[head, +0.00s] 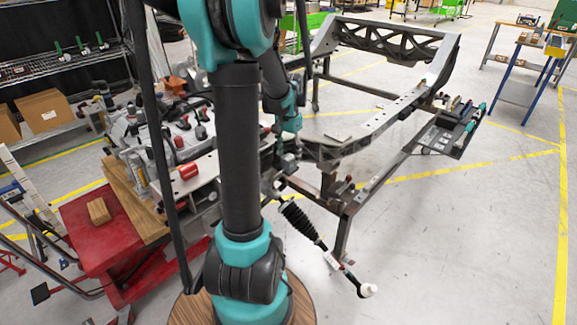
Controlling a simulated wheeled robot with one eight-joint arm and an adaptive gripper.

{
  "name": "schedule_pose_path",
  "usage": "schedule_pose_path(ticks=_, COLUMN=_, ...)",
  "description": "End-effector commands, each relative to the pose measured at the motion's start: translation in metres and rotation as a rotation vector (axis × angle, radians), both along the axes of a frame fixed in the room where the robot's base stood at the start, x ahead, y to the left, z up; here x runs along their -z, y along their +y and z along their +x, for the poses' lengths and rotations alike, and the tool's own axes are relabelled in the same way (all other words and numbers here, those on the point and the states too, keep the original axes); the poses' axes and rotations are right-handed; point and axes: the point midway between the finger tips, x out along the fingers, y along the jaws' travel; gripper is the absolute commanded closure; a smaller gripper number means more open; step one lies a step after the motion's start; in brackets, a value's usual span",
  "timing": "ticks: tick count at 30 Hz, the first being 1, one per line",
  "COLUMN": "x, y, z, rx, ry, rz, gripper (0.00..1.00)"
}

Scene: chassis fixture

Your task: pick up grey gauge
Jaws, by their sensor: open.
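I cannot pick out the grey gauge for certain. Small dark and grey parts lie on the black tool tray (437,143) at the right side of the grey metal chassis frame (380,122), too small to tell apart. A flat grey plate lies on the near part of the chassis. My gripper (286,161) points down beside the near left end of the chassis, below my teal wrist. It is small and dark against the parts behind it. It is open, and I see nothing held in it.
A rod with a black bellows (300,221) juts out from the chassis's near end.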

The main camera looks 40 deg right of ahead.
Motion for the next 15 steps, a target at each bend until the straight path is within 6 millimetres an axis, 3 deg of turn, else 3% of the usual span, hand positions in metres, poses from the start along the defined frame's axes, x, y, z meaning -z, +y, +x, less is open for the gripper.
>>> schedule_pose_path(ticks=6, x=0.021, y=0.000, z=0.000, rx=-0.001, ry=0.000, rz=0.000, gripper=0.40)
schedule_pose_path(ticks=13, x=0.022, y=0.000, z=0.000, rx=-0.001, ry=0.000, rz=0.000, gripper=0.40)
schedule_pose_path(ticks=15, x=0.022, y=0.000, z=0.000, rx=-0.001, ry=0.000, rz=0.000, gripper=0.46)
